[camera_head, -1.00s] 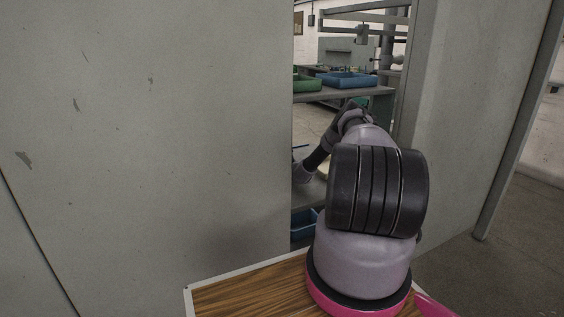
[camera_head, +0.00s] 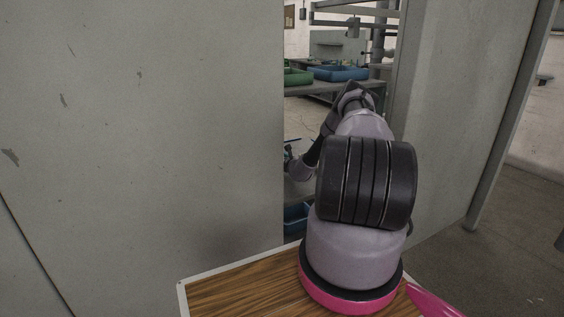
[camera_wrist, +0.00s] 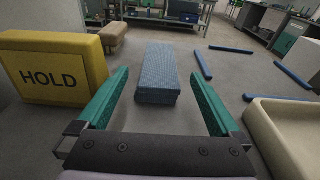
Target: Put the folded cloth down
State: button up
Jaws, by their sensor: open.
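The folded cloth (camera_wrist: 157,78) is a blue-grey woven block in the wrist view. It lies on a grey surface straight ahead of my gripper. My gripper (camera_wrist: 159,88) is open, with its two teal fingers spread wide. The cloth shows between the fingers, with a gap on each side and neither finger touching it. In the head view my arm reaches through an opening; the cloth is not visible there, and my gripper is mostly hidden behind the grey panel (camera_head: 140,140).
A yellow block marked HOLD (camera_wrist: 55,70) stands close on the left. A cream bin (camera_wrist: 285,135) is close on the right. Several blue bars, including one (camera_wrist: 276,98), lie on the grey surface. In the head view, a panel (camera_head: 440,120) also borders the opening's right side.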

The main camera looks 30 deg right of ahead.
jog(key=s, duration=0.4)
jog(key=s+r, duration=0.1)
jog(key=s, duration=0.1)
jog(key=shift+d, duration=0.1)
jog(key=shift+s, duration=0.1)
